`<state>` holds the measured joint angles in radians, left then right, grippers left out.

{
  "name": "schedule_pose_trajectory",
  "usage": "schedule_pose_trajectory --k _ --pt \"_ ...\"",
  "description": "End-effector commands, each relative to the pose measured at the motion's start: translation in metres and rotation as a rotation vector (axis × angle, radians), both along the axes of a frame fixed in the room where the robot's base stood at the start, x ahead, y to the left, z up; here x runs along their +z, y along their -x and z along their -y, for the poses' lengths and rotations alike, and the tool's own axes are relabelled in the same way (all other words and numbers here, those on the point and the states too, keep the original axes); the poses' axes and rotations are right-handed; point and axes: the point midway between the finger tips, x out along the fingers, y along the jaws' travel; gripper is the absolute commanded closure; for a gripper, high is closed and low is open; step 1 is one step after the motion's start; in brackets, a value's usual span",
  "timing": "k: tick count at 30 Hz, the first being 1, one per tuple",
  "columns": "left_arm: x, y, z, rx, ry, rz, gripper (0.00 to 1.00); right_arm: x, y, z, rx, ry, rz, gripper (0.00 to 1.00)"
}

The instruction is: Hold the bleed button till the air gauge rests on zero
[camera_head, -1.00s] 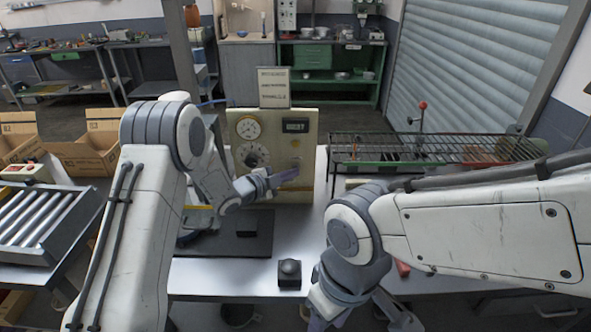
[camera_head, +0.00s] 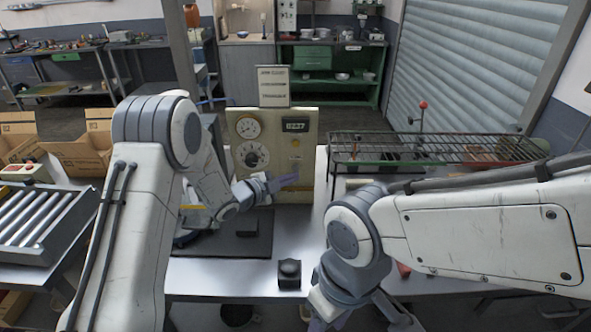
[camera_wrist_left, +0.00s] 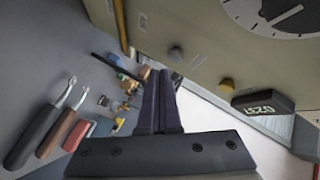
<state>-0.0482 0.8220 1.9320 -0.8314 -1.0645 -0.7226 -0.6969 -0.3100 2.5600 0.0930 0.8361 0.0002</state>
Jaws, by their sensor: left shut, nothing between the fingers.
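The beige control panel (camera_head: 272,190) stands upright at the back of the table. My right gripper (camera_head: 327,322) is cut off low.
A black box with a round top (camera_head: 289,274) stands on the table's front. A dark mat (camera_head: 255,245) lies left of it. A wire rack (camera_head: 435,148) stands right of the panel. Rollers (camera_head: 40,225) and cardboard boxes (camera_head: 85,155) are at left.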

Motion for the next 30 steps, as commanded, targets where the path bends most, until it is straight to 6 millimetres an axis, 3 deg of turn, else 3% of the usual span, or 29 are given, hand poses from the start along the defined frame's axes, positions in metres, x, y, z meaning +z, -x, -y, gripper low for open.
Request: schedule_pose_trajectory --k 13,30 --pt "-0.001 0.042 0.000 -0.001 -0.001 -0.001 1.00 -0.014 0.000 0.000 0.000 0.000 0.000 0.50" --pt "0.006 0.051 0.007 0.047 -0.033 -0.073 1.00 -0.014 0.000 0.000 0.001 0.000 0.000 0.50"
